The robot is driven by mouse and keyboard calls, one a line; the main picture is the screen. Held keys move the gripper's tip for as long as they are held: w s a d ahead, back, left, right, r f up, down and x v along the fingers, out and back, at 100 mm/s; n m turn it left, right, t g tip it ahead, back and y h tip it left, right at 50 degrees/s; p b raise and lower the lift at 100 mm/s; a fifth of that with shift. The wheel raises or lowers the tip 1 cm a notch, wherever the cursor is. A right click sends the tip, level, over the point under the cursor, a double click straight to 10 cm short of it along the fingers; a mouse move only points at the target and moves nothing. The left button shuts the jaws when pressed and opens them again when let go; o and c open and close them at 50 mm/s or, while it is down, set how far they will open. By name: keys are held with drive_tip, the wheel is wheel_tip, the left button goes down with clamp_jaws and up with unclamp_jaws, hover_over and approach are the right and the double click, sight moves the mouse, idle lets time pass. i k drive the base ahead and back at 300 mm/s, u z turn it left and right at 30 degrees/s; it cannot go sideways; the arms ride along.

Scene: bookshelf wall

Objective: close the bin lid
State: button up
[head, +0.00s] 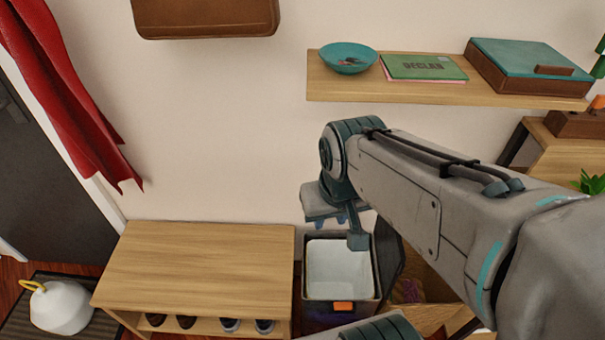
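The bin (311,288) stands on the floor just right of the wooden bench, with its top open. Its pale inside shows within a dark rim, and an orange tab (343,306) sits at its front. A dark panel (388,258) stands upright along the bin's right side; it looks like the lid swung open, but my arm hides part of it. My gripper (340,226) points down over the back part of the bin. It holds nothing that I can see, and its finger gap is not clear.
The wooden bench (205,256) with shoes below stands left of the bin. A wooden box (430,314) is at the right. A wall shelf (400,92) holds a teal bowl (348,57), a book (424,68) and a teal-topped case (520,62).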

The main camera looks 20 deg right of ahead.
sight(391, 256)
drive_tip(key=z, duration=0.55)
drive_tip(key=k, duration=1.65)
drive_tip(key=u, duration=0.55)
